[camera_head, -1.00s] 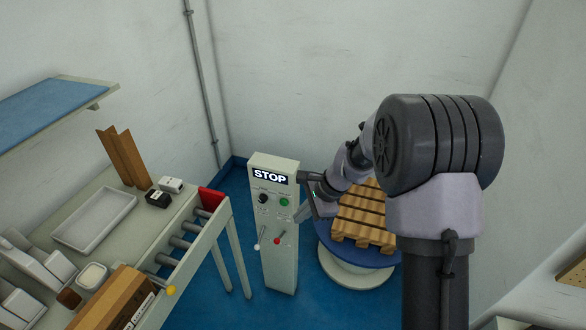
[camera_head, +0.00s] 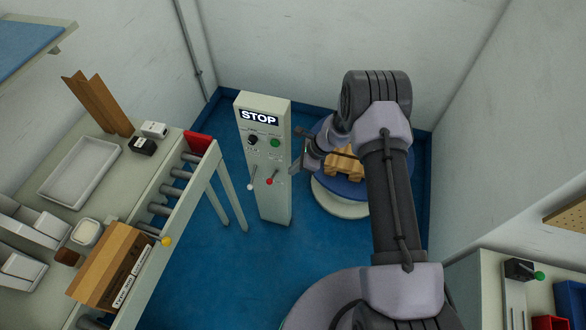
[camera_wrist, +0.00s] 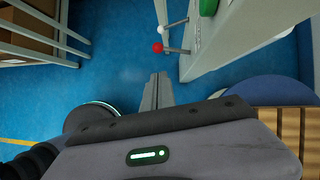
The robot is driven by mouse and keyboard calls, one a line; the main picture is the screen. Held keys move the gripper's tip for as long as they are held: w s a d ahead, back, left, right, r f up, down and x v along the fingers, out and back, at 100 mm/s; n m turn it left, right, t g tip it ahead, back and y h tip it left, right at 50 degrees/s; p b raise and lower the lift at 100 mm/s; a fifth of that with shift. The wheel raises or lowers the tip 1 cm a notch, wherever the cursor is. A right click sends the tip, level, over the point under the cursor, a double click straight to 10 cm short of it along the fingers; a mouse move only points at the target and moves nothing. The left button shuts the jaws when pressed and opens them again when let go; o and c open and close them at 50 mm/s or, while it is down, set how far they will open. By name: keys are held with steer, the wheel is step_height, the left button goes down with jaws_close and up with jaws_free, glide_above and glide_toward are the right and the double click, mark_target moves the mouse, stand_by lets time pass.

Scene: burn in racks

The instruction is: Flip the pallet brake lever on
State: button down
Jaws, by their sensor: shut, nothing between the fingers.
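A grey control post (camera_head: 262,205) with a lit STOP display carries two small levers, one with a white knob (camera_head: 250,187) and one with a red knob (camera_head: 269,182). Their labels are too small to read, so I cannot tell which is the pallet brake lever. In the wrist view, the red knob (camera_wrist: 157,47) and white knob (camera_wrist: 160,29) lie just beyond my fingertips. My gripper (camera_wrist: 159,76) is shut and empty, apart from both knobs. In the head view my gripper (camera_head: 298,176) is right of the post, its fingertips hard to make out.
The post also has a black dial (camera_head: 252,140) and a green button (camera_head: 275,143). A wooden pallet (camera_head: 345,163) sits on a blue round turntable behind my arm. A roller table (camera_head: 180,205) stands left. Another lever with a green knob (camera_head: 539,275) is at right.

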steer(key=b, duration=0.2)
glide_toward(272, 177)
step_height(272, 177, down, 3)
steer(key=s, duration=0.3)
steer(key=a, duration=0.1)
steer(key=w+a+f+b, duration=0.1)
steer(key=shift+a+f, duration=0.3)
steer(key=shift+a, duration=0.05)
steer(key=shift+d+f, duration=0.15)
